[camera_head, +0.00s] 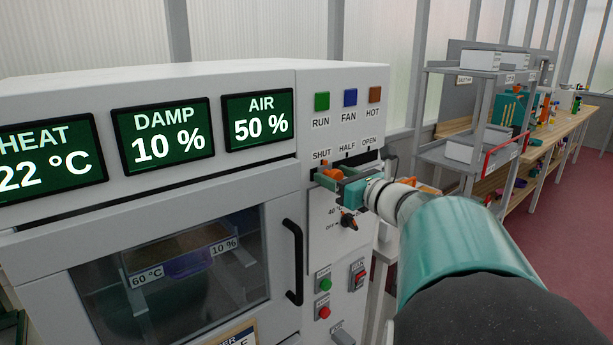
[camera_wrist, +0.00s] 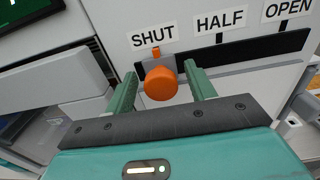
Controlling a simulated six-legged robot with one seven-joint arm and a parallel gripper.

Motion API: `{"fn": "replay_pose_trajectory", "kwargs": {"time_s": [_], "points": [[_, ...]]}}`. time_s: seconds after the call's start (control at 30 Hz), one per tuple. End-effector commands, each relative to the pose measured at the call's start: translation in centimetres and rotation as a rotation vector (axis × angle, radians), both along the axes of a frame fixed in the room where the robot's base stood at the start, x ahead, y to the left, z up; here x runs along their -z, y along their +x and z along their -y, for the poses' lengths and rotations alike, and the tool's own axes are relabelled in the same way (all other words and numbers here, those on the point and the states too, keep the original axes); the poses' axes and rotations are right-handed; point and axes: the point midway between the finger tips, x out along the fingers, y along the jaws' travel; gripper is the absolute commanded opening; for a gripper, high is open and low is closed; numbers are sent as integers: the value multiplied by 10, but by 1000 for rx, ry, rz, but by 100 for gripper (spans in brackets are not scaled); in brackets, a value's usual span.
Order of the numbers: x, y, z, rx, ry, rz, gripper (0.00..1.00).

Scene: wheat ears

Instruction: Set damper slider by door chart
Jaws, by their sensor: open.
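The damper slider has a round orange knob (camera_wrist: 161,84) on a grey carriage with a small orange pointer. The pointer stands below the SHUT label (camera_wrist: 153,36), at the left end of the dark slot (camera_wrist: 255,50). In the head view the knob (camera_head: 333,173) shows beside my gripper (camera_head: 340,180). My gripper (camera_wrist: 160,72) is open, with one green finger on each side of the knob. A gap shows on both sides of it. A chart (camera_head: 238,335) low on the door is cut off and cannot be read.
Screens read HEAT 22 °C, DAMP (camera_head: 162,135) 10 % and AIR (camera_head: 258,122) 50 %. Below the slot is a rotary knob (camera_head: 349,220). A black door handle (camera_head: 293,262) stands out to the left. A shelf rack (camera_head: 470,130) and workbench stand at right.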

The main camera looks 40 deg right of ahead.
Motion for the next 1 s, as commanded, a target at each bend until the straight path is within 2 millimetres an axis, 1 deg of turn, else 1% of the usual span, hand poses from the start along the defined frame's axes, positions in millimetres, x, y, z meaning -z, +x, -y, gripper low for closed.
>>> {"fn": "replay_pose_trajectory", "kwargs": {"time_s": [0.23,0.27,0.3,0.37,0.4,0.53,0.67,0.77,1.0], "points": [[0,2,0,-1,0,-1,55],[0,2,0,-1,0,-1,53],[0,2,0,-1,0,-1,45],[0,2,0,-1,0,-1,33],[0,2,0,-1,0,-1,25],[0,2,0,-1,0,-1,0],[0,2,1,-1,0,-1,0],[0,2,12,2,0,-1,0],[0,4,59,2,0,0,0]]}}
